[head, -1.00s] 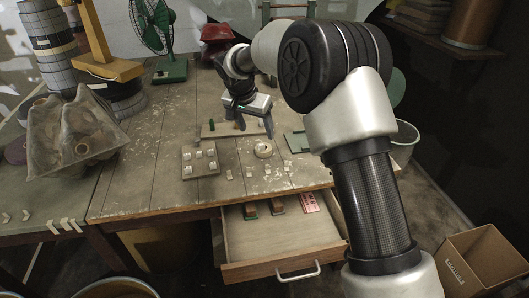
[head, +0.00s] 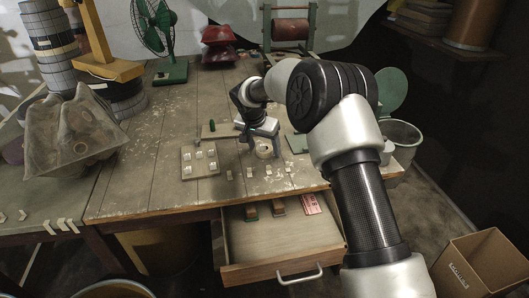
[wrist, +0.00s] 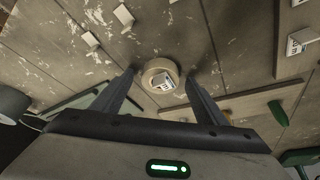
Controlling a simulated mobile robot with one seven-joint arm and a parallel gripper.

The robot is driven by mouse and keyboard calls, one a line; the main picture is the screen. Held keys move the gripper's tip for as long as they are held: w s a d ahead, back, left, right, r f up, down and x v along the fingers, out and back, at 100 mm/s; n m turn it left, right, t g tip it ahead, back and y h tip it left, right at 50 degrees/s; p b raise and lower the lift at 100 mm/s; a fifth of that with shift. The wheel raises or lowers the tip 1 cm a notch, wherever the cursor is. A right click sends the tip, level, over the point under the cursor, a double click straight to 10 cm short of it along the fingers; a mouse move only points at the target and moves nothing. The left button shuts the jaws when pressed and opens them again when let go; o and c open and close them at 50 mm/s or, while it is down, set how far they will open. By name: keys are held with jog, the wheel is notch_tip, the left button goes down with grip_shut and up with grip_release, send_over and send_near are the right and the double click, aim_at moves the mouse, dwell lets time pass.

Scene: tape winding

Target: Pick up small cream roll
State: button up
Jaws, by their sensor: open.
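The small cream roll (head: 264,151) lies on the wooden table, right of the board with small white pieces. In the wrist view the roll (wrist: 160,78) is a round cream ring with a white printed label in its middle. My gripper (head: 262,147) is open and low over the table at the roll. In the wrist view its two dark fingers (wrist: 162,82) stand apart, one on each side of the roll. I cannot tell whether either finger touches it. The gripper partly hides the roll in the head view.
A board (head: 186,170) with several white pieces lies left of the roll. Small pale blocks (head: 268,171) lie in front. An open drawer (head: 265,240) juts out below. A green fan (head: 160,35) stands at the back.

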jog(key=shift+c, duration=0.5)
jog(key=c, duration=1.1)
jog(key=shift+o, duration=0.2)
jog(key=shift+r, duration=0.15)
